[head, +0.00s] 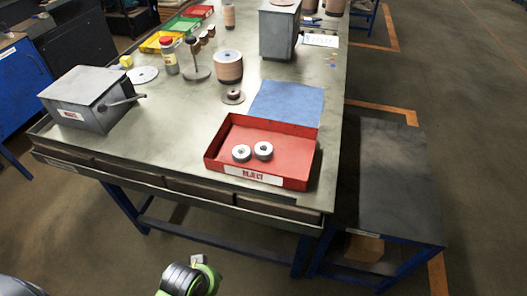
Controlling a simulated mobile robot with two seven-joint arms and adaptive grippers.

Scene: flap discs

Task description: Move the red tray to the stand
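The red tray (292,150) sits flat on the near right part of the workbench, with a white label on its front wall. Two pale discs with centre holes, a left one (241,153) and a right one (263,150), lie in it. A lower stand (385,185) with a dark, bare top and blue frame is right of the bench; I take it for the task's stand. A black and green part of my arm shows at the bottom edge, short of the bench. I see neither gripper's fingers, and nothing touches the tray.
The workbench (170,120) holds a grey metal box (85,97) at left, a blue mat (287,102) behind the tray, and a disc stack (228,68). A grey bin (279,30) stands farther back. A cardboard box (364,247) is under the stand's top. Open floor lies right.

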